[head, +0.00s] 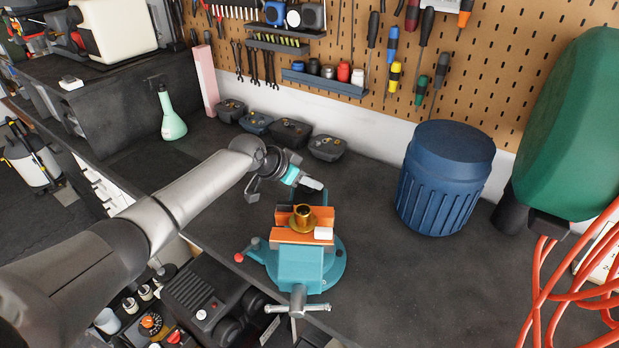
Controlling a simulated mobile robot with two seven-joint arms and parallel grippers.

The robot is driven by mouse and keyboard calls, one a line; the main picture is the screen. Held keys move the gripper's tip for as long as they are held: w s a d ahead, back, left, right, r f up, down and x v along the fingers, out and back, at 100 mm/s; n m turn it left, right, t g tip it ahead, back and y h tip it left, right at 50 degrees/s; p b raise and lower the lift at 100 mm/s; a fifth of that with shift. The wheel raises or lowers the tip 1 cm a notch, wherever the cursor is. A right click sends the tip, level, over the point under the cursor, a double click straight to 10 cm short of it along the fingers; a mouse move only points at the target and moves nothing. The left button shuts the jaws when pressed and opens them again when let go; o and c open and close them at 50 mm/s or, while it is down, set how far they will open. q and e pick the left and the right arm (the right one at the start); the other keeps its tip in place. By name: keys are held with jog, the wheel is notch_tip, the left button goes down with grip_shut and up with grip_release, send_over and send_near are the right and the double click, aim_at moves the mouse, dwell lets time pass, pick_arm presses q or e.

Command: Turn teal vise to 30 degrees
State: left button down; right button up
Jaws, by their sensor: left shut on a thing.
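The teal vise (301,268) stands on the dark workbench near its front edge. Its round base shows to the right, and its screw with a grey cross handle (297,303) points towards me. Its orange jaws (297,236) are around a brass-coloured round part (303,217). A small white block shows at the right of the front jaw. My left gripper (303,181) is just behind the vise's jaws, at its far end. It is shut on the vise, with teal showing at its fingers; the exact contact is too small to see. My right gripper is out of view.
A blue ribbed drum (445,180) stands right of the vise. A green machine (573,130) and orange cable (545,290) are at far right. Small dark bins (327,147) and a pale green bottle (171,115) stand behind. Bare bench lies between vise and drum.

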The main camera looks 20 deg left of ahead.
pick_arm(q)
jog(key=shift+a, duration=0.1)
dwell(0.3)
jog(key=c, duration=0.5)
grip_release()
jog(key=shift+s+r, duration=0.1)
jog(key=v, duration=1.5)
